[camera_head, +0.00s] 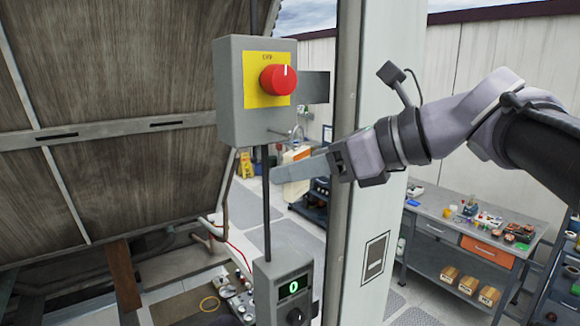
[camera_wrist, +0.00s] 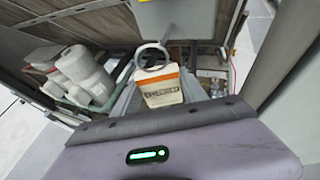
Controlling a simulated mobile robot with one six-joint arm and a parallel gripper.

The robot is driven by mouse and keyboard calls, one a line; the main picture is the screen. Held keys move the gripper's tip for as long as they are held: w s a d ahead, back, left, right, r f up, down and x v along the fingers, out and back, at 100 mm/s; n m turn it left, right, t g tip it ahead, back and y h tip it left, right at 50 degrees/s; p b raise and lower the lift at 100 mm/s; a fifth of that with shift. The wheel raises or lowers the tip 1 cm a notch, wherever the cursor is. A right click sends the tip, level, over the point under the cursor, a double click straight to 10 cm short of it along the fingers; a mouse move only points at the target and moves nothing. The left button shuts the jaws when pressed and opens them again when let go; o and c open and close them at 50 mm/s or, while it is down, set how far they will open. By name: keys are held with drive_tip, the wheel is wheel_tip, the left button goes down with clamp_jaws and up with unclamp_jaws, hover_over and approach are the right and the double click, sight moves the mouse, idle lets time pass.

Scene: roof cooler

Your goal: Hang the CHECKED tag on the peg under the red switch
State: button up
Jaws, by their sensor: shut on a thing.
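The red switch (camera_head: 278,80) sits on a yellow plate on a grey box (camera_head: 229,95). A small peg (camera_head: 279,132) shows low on the box, under the switch. My gripper (camera_head: 290,168) is just below and right of the box, its fingers pointing left. It is shut on the CHECKED tag (camera_wrist: 162,92), white with an orange band, with a ring (camera_wrist: 150,54) at its top. In the head view the tag (camera_head: 298,154) shows partly above the fingers. The ring is close to the box's lower edge; I cannot tell whether it is around the peg.
A conduit (camera_head: 266,205) runs down from the box to a lower box with a lit green display (camera_head: 292,288). A pale post (camera_head: 375,225) stands close behind my gripper. A workbench (camera_head: 431,209) with small items is at right. White rolls (camera_wrist: 82,72) lie left in the wrist view.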

drive_tip(key=shift+w+a+f+p, duration=0.1)
drive_tip(key=shift+w+a+p, duration=0.05)
drive_tip(key=shift+w+a, duration=0.55)
drive_tip(key=shift+w+a+p, duration=0.15)
drive_tip(key=shift+w+a, duration=0.25)
drive_tip(key=shift+w, duration=0.5)
drive_tip(key=shift+w+a+f, duration=0.2)
drive_tip(key=shift+w+f, duration=0.2)
drive_tip(key=shift+w+a+f, duration=0.1)
drive_tip(key=o, duration=1.5)
drive_tip(key=shift+f, duration=0.1)
drive_tip(key=shift+c, duration=0.2)
drive_tip(key=b+v, duration=0.1)
drive_tip(key=v, duration=1.6)
drive_tip(key=shift+d, duration=0.25)
